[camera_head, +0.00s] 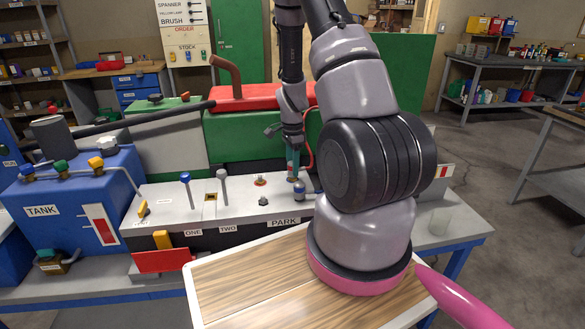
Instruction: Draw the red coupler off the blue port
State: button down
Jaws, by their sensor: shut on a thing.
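My gripper (292,172) points down over the grey panel (235,205), at the right end near the PARK label. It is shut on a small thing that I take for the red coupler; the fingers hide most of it. A red hose (309,150) curves up beside the gripper. A short blue-grey cylinder (299,190), perhaps the blue port, stands on the panel just below and right of the fingertips. I cannot tell whether the coupler is seated on a port or clear of it.
A blue tank (75,205) with valves is at far left. A green and red machine (240,130) stands behind. A wooden board (250,285) lies in front.

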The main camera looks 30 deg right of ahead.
jog(key=shift+r, duration=0.75)
dwell(0.4)
jog(key=shift+r, duration=1.95)
